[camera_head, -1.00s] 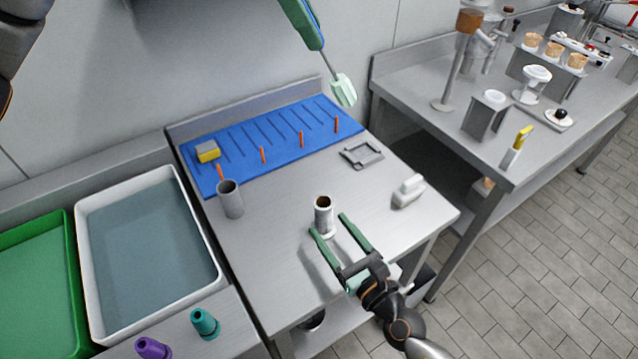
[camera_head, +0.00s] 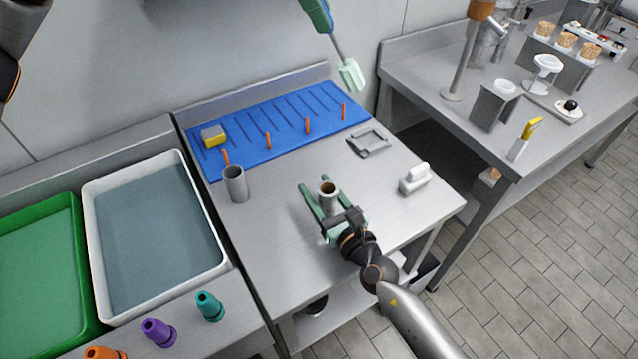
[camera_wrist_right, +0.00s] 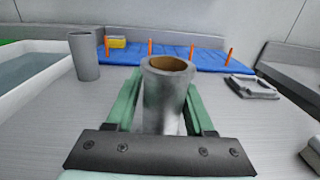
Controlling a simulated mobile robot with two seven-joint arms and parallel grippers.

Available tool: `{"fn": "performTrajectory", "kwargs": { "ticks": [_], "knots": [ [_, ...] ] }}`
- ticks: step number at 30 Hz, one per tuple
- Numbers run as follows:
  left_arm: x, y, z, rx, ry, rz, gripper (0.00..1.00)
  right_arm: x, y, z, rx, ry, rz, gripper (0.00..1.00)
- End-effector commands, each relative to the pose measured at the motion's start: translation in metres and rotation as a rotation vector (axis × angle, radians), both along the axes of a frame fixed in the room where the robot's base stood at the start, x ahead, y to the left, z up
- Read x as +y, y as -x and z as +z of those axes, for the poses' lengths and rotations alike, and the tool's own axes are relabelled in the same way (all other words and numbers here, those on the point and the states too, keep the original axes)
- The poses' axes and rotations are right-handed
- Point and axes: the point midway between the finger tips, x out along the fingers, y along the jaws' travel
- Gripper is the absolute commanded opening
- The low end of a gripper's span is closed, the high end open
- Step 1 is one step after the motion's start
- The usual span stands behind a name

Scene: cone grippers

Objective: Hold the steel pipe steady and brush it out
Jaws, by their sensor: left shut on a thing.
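The steel pipe (camera_head: 329,193), with a brown inside, stands upright on the steel table. My right gripper (camera_head: 312,190) is open, its green fingers on either side of the pipe. In the right wrist view the pipe (camera_wrist_right: 165,95) stands between the fingers; whether they touch it is hard to tell. My left gripper (camera_head: 317,14) is at the top edge, shut on the brush handle and mostly cut off by the frame. The brush's pale green head (camera_head: 352,75) hangs on a thin shaft, up and to the right of the pipe and apart from it.
A grey cylinder (camera_head: 235,184) stands left on the table. A blue mat (camera_head: 270,118) with orange pegs and a yellow-grey sponge (camera_head: 214,135) lies behind. A grey frame (camera_head: 369,143) and a white block (camera_head: 414,180) are to the right. A water tray (camera_head: 92,240) is left.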

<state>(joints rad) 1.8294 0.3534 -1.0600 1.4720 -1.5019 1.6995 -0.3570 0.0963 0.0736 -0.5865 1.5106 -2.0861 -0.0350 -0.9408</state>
Motion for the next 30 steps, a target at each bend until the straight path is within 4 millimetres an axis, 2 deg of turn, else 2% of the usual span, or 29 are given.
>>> {"fn": "performTrajectory", "kwargs": {
  "ticks": [2, 13, 18, 19, 30],
  "knots": [
    [-0.0001, 0.0, 0.0001, 0.0, 0.0, 0.0, 0.0, 0.0, 0.0004, -0.0003, 0.001, 0.001, 0.001, 0.43],
    [-0.0001, 0.0, 0.0001, 0.0, 0.0, 0.0, 0.0, -0.0001, 0.0005, -0.0005, 0.001, 0.001, 0.001, 0.01],
    [-0.0001, 0.0, 0.0001, 0.0, 0.0, 0.0, 0.0, -0.0001, 0.0005, -0.0006, 0.001, 0.001, 0.001, 0.0],
    [-0.0001, 0.0, 0.0001, 0.0, 0.0, 0.0, 0.0, -0.0001, 0.0005, -0.0007, 0.001, 0.001, 0.001, 0.45],
    [0.0, 0.0, 0.0001, 0.0, 0.0, 0.0, 0.0, -0.0001, 0.0005, -0.0008, 0.002, 0.001, 0.001, 0.03]
  ]
}}
